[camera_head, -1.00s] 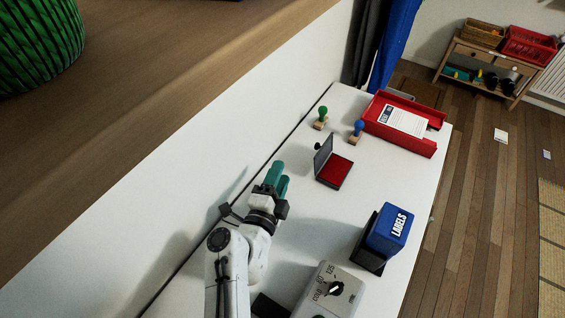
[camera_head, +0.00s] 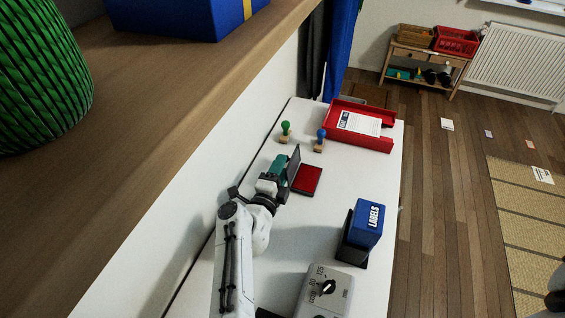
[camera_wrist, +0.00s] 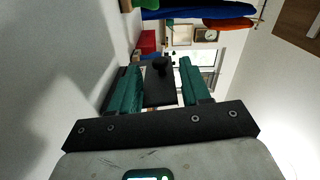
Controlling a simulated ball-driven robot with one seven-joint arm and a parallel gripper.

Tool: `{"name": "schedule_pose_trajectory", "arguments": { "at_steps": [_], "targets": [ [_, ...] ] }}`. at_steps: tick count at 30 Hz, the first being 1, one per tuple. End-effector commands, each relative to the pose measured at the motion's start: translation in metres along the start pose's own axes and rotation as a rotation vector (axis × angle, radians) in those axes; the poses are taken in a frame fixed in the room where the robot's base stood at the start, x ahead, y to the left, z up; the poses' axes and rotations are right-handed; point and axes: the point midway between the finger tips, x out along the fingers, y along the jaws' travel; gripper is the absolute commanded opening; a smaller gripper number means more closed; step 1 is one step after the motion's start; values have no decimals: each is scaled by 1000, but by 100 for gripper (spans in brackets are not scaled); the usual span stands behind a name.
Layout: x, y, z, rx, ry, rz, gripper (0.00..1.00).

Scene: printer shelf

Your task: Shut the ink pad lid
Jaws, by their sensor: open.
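The ink pad (camera_head: 307,180) lies on the white shelf, its red pad showing. Its dark lid (camera_head: 294,166) stands up, open, along the pad's left side. My gripper (camera_head: 281,167) is right behind the lid, on the side away from the red pad. In the wrist view, my gripper's two green fingers (camera_wrist: 155,90) are apart, with the dark lid (camera_wrist: 159,88) and its round black knob (camera_wrist: 160,64) seen between them. I cannot tell whether the fingers touch the lid.
A green-knobbed stamp (camera_head: 285,132) and a blue-knobbed stamp (camera_head: 320,140) stand beyond the pad. A red tray (camera_head: 372,143) with a paper is farther back. A blue labels box (camera_head: 368,222) and a grey dial device (camera_head: 328,290) stand nearer. The wall borders the left.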

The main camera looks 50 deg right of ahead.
Motion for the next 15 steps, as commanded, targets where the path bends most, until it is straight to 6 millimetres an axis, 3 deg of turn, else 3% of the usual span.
{"name": "schedule_pose_trajectory", "arguments": {
  "at_steps": [6,15],
  "targets": [
    [17,0,0,0,-1,1,47],
    [20,0,0,0,-2,0,47]
  ]
}}
